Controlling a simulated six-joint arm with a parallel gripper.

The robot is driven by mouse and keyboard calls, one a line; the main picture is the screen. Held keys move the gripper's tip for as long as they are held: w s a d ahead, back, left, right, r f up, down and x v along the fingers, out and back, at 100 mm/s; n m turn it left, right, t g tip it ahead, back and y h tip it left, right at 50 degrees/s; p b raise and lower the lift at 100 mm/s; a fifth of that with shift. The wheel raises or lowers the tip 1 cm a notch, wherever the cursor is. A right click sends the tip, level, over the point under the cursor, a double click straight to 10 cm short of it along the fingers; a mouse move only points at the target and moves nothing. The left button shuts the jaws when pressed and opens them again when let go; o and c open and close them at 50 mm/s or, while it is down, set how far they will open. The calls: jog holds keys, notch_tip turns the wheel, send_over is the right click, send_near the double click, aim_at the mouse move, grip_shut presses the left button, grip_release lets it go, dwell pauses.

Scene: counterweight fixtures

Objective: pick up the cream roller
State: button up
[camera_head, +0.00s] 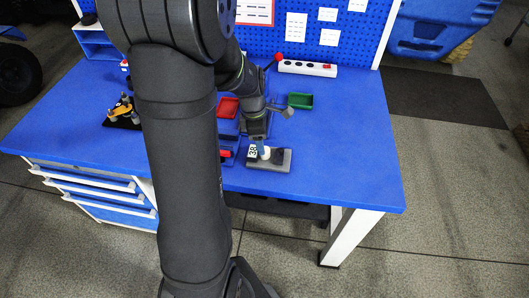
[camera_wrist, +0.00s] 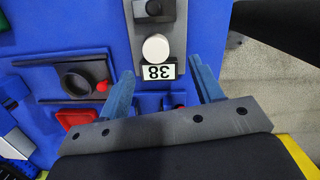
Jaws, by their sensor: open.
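The cream roller (camera_wrist: 155,48) shows as a pale round shape on a grey fixture plate (camera_wrist: 172,42), beside a white label (camera_wrist: 158,72) reading 38. In the head view the roller (camera_head: 266,154) is a small pale spot on the grey plate (camera_head: 281,165) near the table's front edge, partly hidden by my gripper (camera_head: 261,146). In the wrist view my gripper (camera_wrist: 160,64) has its two blue fingers spread wide, with the roller and label between and just beyond the fingertips. Nothing is held. Whether the fingers reach down to roller height, I cannot tell.
A dark block (camera_wrist: 153,10) sits on the same plate beyond the roller. Red (camera_head: 228,107) and green (camera_head: 300,101) trays and a white power strip (camera_head: 307,68) lie farther back. A black-and-orange item (camera_head: 122,109) stands left. The blue table (camera_head: 350,140) is clear to the right.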

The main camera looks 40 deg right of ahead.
jog(key=shift+s+d+f, duration=0.1)
jog(key=shift+d+f, duration=0.1)
jog(key=shift+f, duration=0.8)
jog(key=shift+w+d+f, duration=0.1)
jog(key=shift+d+f, duration=0.1)
jog(key=shift+f, duration=0.85)
jog(key=shift+s+d+f, duration=0.1)
jog(key=shift+d+f, duration=0.1)
jog(key=shift+f, duration=0.8)
jog(key=shift+c, duration=0.4)
jog(key=c, duration=1.1)
